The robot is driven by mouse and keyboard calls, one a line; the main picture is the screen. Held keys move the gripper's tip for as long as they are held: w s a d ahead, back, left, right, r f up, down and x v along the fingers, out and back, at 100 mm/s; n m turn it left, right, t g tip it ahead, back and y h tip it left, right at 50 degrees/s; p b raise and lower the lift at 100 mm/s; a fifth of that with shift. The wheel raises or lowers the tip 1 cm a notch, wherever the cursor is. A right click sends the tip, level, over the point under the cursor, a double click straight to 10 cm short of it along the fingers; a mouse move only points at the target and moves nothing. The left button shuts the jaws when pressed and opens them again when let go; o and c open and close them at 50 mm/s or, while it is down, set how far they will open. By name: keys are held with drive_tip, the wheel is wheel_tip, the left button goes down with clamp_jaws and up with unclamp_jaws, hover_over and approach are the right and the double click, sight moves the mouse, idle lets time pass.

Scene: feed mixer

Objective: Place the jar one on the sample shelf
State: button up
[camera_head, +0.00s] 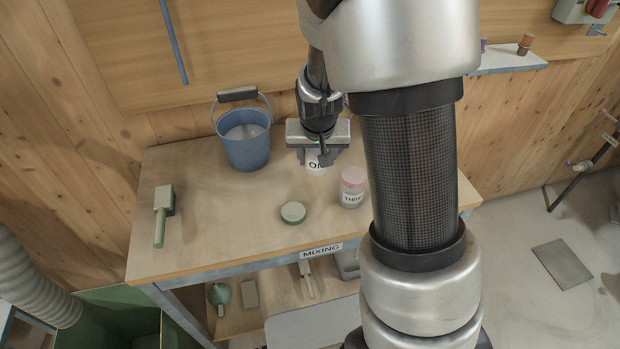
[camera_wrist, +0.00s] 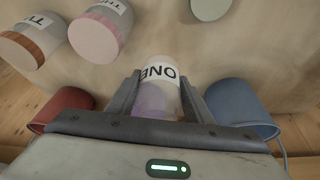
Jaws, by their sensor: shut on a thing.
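Jar one (camera_wrist: 158,72) is a pale, clear jar with a white label reading ONE and something purple inside. My gripper (camera_wrist: 157,100) is shut on it, one finger on each side. In the head view, jar one (camera_head: 315,165) shows only in part below my gripper (camera_head: 319,158), over the back of the mixing table. I cannot tell whether it touches the tabletop. A pale wall shelf (camera_head: 507,60) at the upper right holds small brown and purple items; no name for it is readable. My arm covers part of it.
On the table (camera_head: 215,235) stand a blue bucket (camera_head: 246,148) left of my gripper, a pink-lidded jar three (camera_head: 352,188), a round green lid (camera_head: 293,212) and a green scoop (camera_head: 162,212). The wrist view also shows jar two (camera_wrist: 32,38) and a red container (camera_wrist: 63,106).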

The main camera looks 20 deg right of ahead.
drive_tip(key=shift+f+b, duration=0.4)
drive_tip(key=shift+f, duration=2.7)
drive_tip(key=shift+f, duration=0.15)
drive_tip(key=o, duration=0.7)
drive_tip(key=shift+c, duration=0.2)
drive_tip(key=shift+o, duration=0.5)
